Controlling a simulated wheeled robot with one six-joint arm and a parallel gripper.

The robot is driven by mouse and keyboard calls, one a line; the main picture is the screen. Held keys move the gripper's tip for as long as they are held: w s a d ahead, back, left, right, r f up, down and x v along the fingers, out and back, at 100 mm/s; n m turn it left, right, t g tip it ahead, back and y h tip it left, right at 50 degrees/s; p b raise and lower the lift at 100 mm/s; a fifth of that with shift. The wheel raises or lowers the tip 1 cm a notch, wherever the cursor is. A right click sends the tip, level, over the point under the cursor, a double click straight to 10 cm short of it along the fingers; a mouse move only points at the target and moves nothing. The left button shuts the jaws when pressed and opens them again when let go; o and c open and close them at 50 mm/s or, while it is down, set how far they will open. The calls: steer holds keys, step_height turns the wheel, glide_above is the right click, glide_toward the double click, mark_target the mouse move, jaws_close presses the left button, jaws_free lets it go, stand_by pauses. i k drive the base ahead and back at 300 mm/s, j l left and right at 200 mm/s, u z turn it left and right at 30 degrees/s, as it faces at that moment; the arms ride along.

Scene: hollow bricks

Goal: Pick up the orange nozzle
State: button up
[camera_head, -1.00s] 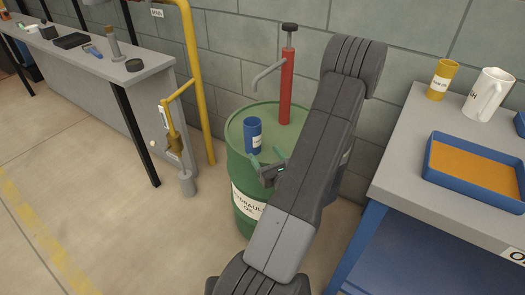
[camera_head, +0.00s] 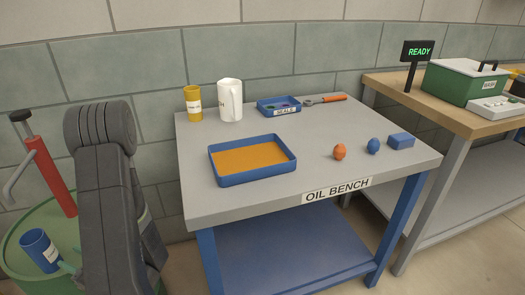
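A small rounded orange piece (camera_head: 340,151), which looks like the orange nozzle, lies on the grey top of the oil bench (camera_head: 310,205), near its front edge. To its right are a rounded blue piece (camera_head: 373,146) and a blue block (camera_head: 400,141). My gripper (camera_head: 71,258) is at the far left by the green drum, well away from the orange piece. It is mostly hidden behind my arm.
A blue tray with an orange inside (camera_head: 252,178) stands left of the orange piece. Behind are a yellow can (camera_head: 193,103), a white jug (camera_head: 230,100), a blue seals bin (camera_head: 279,106) and an orange-handled tool (camera_head: 326,99). The green drum (camera_head: 20,222) carries a red pump (camera_head: 50,176).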

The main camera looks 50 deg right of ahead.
mark_target(340, 151)
steer(key=j+z, duration=1.35)
steer(key=l+z, duration=0.15)
steer(key=z, duration=0.5)
steer(key=i+l+z, duration=0.65)
steer(key=i+l, duration=0.05)
steer(key=l, duration=0.1)
